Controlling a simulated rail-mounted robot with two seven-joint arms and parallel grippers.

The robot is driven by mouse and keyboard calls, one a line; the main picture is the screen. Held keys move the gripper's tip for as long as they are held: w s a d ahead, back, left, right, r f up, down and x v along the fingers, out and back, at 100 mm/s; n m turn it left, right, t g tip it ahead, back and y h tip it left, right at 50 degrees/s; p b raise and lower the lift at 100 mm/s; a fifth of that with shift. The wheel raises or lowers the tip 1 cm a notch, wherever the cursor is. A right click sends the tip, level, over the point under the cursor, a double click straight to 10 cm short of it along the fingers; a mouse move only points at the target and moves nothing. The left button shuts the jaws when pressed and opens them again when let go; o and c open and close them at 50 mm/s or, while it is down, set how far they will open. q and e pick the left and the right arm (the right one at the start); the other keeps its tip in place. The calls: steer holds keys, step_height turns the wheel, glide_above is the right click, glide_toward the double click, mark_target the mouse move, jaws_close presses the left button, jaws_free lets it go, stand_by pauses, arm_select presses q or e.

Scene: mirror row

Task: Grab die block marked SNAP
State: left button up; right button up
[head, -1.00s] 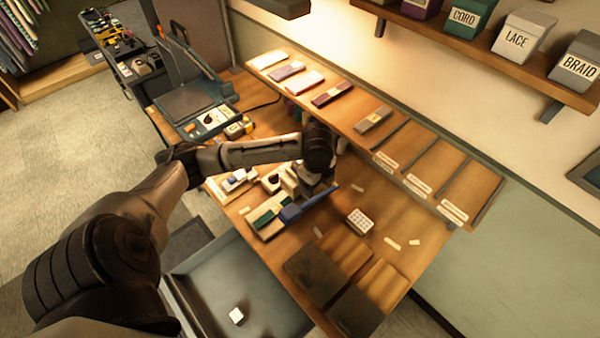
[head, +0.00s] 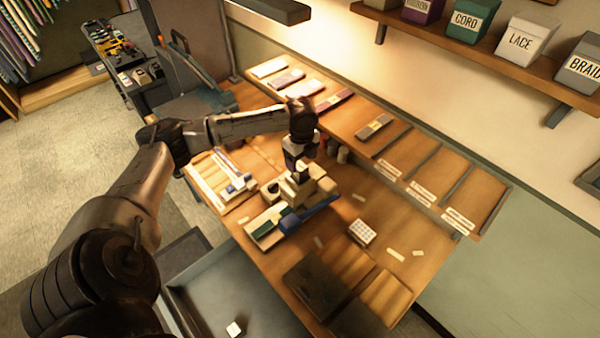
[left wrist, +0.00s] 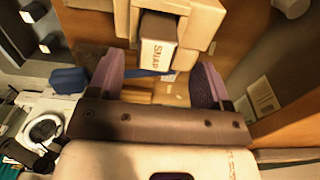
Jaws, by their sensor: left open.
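The die block marked SNAP (left wrist: 157,52) is a tan block with its lettering facing the camera in the left wrist view. It sits among other tan blocks (left wrist: 195,12) at the top of that view. My left gripper (left wrist: 158,78) is open, with one finger on each side below the SNAP block; nothing is held. In the head view my left gripper (head: 299,172) points down just above a small pile of tan blocks (head: 312,187). I cannot read the lettering there. My right gripper is not in view.
A white gridded block (head: 362,232) and loose paper slips (head: 396,254) are on the table to the right. Dark panels (head: 315,285) lie at the front. A slotted shelf (head: 445,170) runs along the wall.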

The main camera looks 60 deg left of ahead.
mark_target(300, 166)
arm_select(q)
steer(key=shift+s+f+p, duration=0.15)
steer(key=shift+f+p, duration=0.2)
steer(key=shift+f, duration=0.8)
steer(key=shift+s+f+p, duration=0.1)
steer(key=shift+f+p, duration=0.25)
steer(key=shift+f, duration=1.4)
steer(key=c, duration=1.1)
steer(key=shift+r, duration=0.15)
